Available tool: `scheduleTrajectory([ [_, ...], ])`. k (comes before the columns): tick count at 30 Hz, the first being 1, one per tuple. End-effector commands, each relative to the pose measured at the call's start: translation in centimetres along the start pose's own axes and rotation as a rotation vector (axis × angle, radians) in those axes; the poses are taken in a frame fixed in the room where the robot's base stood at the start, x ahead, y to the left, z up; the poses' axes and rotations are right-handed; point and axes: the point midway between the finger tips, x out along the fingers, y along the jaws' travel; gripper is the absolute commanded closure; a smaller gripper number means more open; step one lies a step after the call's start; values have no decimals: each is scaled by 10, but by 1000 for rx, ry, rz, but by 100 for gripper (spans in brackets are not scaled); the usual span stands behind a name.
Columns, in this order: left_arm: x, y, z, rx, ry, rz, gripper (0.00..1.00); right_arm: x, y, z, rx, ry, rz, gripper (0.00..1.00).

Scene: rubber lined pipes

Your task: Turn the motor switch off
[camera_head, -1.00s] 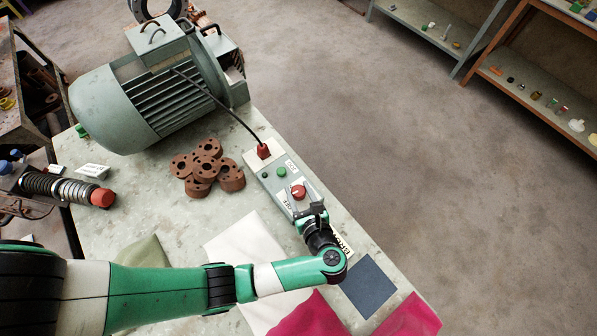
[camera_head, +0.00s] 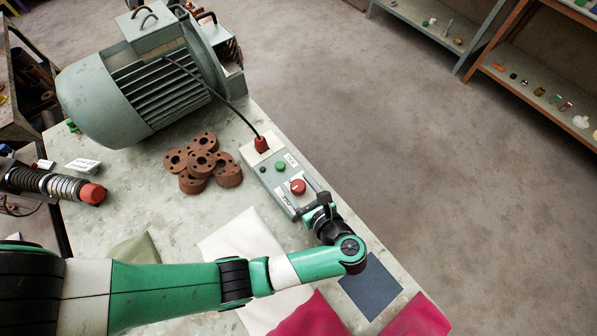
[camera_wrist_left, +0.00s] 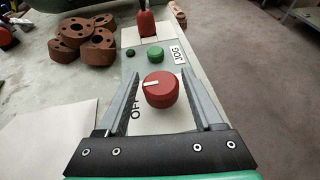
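The grey motor switch box (camera_head: 268,178) lies on the table with a red rotary knob (camera_head: 298,187) near its front end. In the left wrist view the knob (camera_wrist_left: 161,90) has a white mark pointing left, slightly above the OFF label (camera_wrist_left: 136,107). A JOG label (camera_wrist_left: 179,54) is at upper right. My left gripper (camera_wrist_left: 160,74) is open, with a finger on each side of the knob and gaps visible between. In the head view the left gripper (camera_head: 303,196) is at the box's front end. My right gripper is not in view.
A green motor (camera_head: 150,85) stands behind, its black cable running to the box's red plug (camera_head: 261,144). Several brown flanged pieces (camera_head: 203,162) are left of the box. A green button (camera_wrist_left: 103,36) is beyond the knob. Cloths (camera_head: 240,240) lie in front.

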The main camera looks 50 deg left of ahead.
Motion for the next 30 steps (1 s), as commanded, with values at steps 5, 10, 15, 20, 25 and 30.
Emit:
scheduleTrajectory([
  [5, 0, 0, 0, -1, -1, -1, 18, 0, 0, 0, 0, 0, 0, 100],
  [10, -1, 0, 1, -1, -1, -2, 18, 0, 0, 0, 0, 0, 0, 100],
  [15, -17, -2, 0, -1, -1, -5, 18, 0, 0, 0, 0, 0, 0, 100],
  [20, -58, -2, 8, 3, -1, -6, 18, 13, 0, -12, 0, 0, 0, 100],
  [25, -90, -1, 11, 5, -2, -3, 18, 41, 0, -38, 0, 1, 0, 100],
  [30, -110, -1, 4, 2, -1, -3, 18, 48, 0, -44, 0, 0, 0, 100],
])
